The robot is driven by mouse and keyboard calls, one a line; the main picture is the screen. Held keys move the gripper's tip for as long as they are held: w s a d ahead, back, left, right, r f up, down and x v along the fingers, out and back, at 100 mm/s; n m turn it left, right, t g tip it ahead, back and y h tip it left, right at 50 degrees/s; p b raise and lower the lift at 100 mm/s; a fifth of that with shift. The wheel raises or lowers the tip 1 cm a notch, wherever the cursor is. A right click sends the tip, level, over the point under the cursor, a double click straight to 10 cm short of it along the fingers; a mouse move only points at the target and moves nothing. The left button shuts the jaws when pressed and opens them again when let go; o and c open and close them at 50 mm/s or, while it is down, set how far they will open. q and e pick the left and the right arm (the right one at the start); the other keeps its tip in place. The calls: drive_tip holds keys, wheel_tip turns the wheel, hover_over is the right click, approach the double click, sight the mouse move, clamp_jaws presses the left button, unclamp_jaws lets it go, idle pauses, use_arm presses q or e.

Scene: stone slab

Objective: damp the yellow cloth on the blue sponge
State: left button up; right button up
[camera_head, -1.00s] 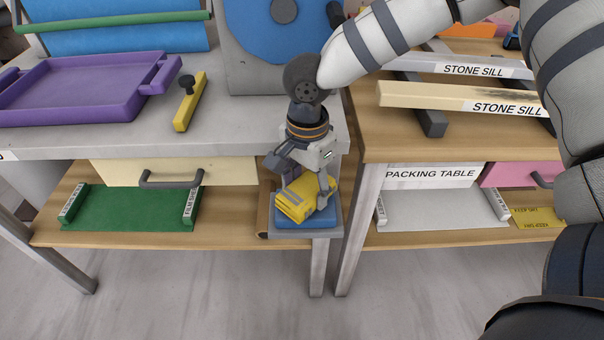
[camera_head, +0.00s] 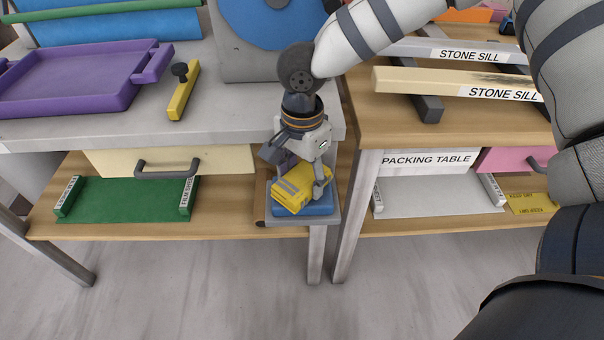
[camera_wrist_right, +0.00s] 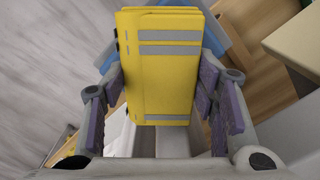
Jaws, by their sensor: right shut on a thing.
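The yellow cloth (camera_head: 299,186) is a folded block with grey stripes. My right gripper (camera_head: 298,176) is shut on it and points down. In the right wrist view the cloth (camera_wrist_right: 165,70) sits between the two purple-padded fingers of the gripper (camera_wrist_right: 165,105). The blue sponge (camera_head: 317,209) lies directly under the cloth on a small grey tray (camera_head: 285,220). The cloth hides much of the sponge, and I cannot tell how firmly they touch. In the wrist view a blue edge (camera_wrist_right: 216,40) shows beside the cloth. My left gripper is out of view.
A cream drawer (camera_head: 225,160) with a dark handle is left of the gripper. The packing table's leg (camera_head: 354,220) stands close on the right. A purple tray (camera_head: 75,85) and a yellow-handled tool (camera_head: 183,95) lie on the left worktop. A green mat (camera_head: 130,200) lies on the lower shelf.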

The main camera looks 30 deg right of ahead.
sight(302, 177)
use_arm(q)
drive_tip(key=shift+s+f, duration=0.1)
use_arm(e)
drive_tip(key=shift+f, duration=0.4)
idle(1.2)
wheel_tip(302, 177, up, 5)
drive_tip(key=shift+r+p, duration=0.1)
drive_tip(key=shift+p, duration=0.85)
drive_tip(key=shift+c, duration=0.5)
drive_tip(key=shift+w+r, duration=0.2)
drive_tip(key=shift+r, duration=0.6)
drive_tip(key=shift+c, duration=1.2)
drive_tip(key=shift+r, duration=0.35)
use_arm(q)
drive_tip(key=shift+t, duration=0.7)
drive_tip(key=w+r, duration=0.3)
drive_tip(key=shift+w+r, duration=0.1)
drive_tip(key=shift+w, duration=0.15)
